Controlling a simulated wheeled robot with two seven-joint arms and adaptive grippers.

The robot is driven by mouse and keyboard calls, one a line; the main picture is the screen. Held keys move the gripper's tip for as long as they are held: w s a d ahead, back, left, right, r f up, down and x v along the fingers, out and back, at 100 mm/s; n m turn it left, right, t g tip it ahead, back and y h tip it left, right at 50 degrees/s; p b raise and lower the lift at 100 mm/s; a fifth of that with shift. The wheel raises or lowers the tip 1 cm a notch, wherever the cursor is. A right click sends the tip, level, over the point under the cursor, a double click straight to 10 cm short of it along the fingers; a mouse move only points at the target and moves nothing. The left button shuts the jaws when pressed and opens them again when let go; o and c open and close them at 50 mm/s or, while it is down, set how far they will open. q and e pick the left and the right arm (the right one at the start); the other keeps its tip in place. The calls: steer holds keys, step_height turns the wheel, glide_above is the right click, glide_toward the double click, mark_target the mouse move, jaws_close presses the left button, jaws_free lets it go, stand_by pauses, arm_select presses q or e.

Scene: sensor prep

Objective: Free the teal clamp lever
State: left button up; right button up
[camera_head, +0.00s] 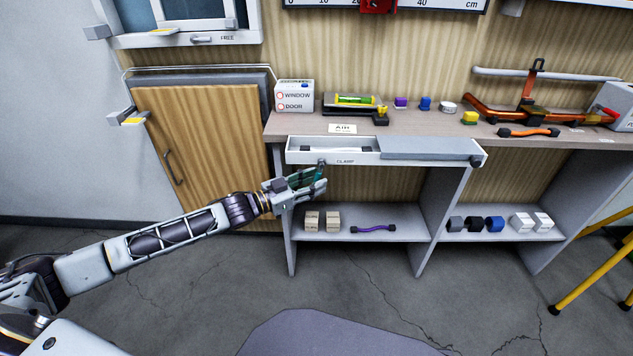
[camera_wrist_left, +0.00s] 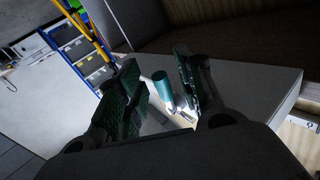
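The teal clamp lever (camera_head: 320,172) hangs below the front of the white drawer-like unit (camera_head: 300,157) marked CLAMP, under the bench. My left gripper (camera_head: 308,183) is right at it, reaching in from the left. In the left wrist view the teal lever (camera_wrist_left: 162,88) shows as a short cylinder between the two spread fingers of my left gripper (camera_wrist_left: 156,68). Gaps show on both sides of it, so the fingers look open and not closed on it. The lever's mount is partly hidden by the fingers. My right gripper is not in view.
The bench top (camera_head: 300,127) above holds a spirit level (camera_head: 355,100), small coloured blocks and a box marked WINDOW and DOOR (camera_head: 294,96). A lower shelf (camera_head: 405,228) holds beige blocks and a purple-handled piece (camera_head: 373,229). A wooden door (camera_head: 205,150) stands left.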

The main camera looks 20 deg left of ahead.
arm_select(q)
steer(key=shift+w+d, duration=0.4)
steer(key=shift+w, duration=0.1)
jaws_close()
